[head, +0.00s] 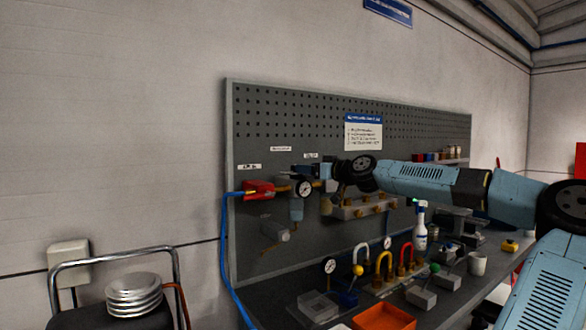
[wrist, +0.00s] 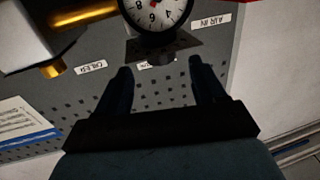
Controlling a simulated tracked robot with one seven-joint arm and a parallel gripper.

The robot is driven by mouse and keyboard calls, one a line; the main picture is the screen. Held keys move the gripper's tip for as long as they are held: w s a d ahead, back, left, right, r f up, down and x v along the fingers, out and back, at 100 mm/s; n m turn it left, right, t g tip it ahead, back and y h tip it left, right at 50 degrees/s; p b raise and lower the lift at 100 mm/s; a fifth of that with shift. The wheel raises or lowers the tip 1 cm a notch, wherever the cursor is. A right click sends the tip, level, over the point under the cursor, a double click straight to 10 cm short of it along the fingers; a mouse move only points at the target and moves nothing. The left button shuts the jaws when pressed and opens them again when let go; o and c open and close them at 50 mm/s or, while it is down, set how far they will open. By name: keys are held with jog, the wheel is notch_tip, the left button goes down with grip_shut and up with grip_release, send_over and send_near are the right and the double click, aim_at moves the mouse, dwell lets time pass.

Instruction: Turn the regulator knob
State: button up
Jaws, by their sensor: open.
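The air regulator assembly hangs on the pegboard (head: 300,106), with a round white gauge (head: 303,188) on its front. In the wrist view the gauge (wrist: 155,12) shows upside down at the top edge, with a dark angular part (wrist: 165,46) just beyond my fingertips. I cannot tell whether this dark part is the regulator knob. My gripper (wrist: 160,72) is open, its two dark fingers spread with nothing visibly between them. In the head view my gripper (head: 328,174) is beside the assembly, and its wrist hides part of it.
A red fitting (head: 260,190) with a blue hose (head: 224,240) is left of the gauge. A brass-fitted manifold (head: 358,208) sits close below my wrist. The bench holds padlocks, a spray bottle (head: 420,228) and an orange tray (head: 384,318).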

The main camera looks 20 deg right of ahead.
aim_at(293, 166)
jog(key=shift+x, duration=4.05)
jog(key=shift+c, duration=0.3)
jog(key=c, duration=0.9)
